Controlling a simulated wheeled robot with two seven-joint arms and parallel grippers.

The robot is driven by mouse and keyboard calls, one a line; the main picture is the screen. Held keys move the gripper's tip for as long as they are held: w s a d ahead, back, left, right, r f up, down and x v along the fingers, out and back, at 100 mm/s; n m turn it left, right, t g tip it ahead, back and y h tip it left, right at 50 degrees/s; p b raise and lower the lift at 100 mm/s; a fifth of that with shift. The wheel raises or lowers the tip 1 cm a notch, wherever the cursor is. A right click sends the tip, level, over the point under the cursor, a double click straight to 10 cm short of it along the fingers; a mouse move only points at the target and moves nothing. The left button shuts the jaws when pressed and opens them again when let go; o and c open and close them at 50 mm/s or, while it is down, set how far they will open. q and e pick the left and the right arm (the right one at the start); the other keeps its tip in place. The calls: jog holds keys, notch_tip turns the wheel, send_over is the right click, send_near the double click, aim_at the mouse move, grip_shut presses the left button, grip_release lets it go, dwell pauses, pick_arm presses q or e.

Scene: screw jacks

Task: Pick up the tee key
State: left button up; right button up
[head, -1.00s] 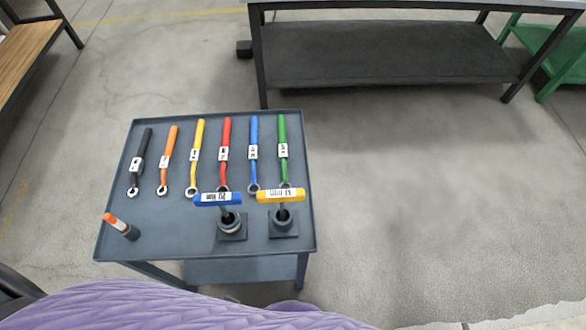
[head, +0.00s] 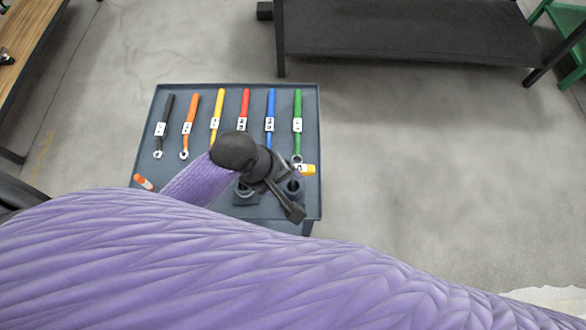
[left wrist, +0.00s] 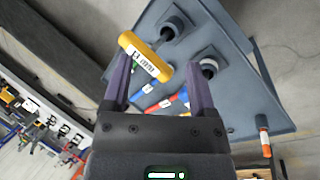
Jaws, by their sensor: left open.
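The yellow-handled tee key (head: 306,170) stands in the right socket block on the grey tray table; my left gripper partly covers it in the head view. In the left wrist view its labelled yellow handle (left wrist: 143,58) lies at the jaw opening, its dark shaft running up to a socket. I cannot tell whether either finger touches it. My left gripper (head: 290,190) is open over the near right part of the table; its two purple-grey fingers (left wrist: 158,68) are spread apart.
Several coloured ring wrenches (head: 217,110) lie in a row at the table's (head: 310,120) far side. The second socket block (head: 246,197) stands left of the yellow key. An orange-capped piece (head: 143,182) is at the left edge. A dark bench (head: 400,30) stands behind.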

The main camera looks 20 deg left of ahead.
aim_at(306, 170)
pick_arm(q)
jog(key=w+a+n, duration=0.1)
jog(key=n, duration=0.2)
jog(key=w+a+n, duration=0.1)
jog(key=w+n, duration=0.1)
jog(key=n, duration=0.2)
jog(key=w+a+n+g, duration=0.1)
jog(key=w+n, duration=0.1)
jog(key=n, duration=0.2)
jog(key=shift+w+a+f, duration=0.1)
jog(key=shift+a+f, duration=0.05)
jog(key=shift+f, duration=0.25)
jog(key=shift+n, duration=0.5)
jog(key=b+x, duration=0.1)
jog(key=x, duration=0.2)
jog(key=b+x, duration=0.2)
jog(key=x, duration=0.1)
jog(key=d+b+x, duration=0.1)
jog(key=b+x, duration=0.1)
jog(key=x, duration=0.2)
jog(key=shift+w+r, duration=0.2)
jog(key=shift+w, duration=0.05)
jog(key=shift+r, duration=0.1)
grip_shut()
jog(key=shift+h, duration=0.3)
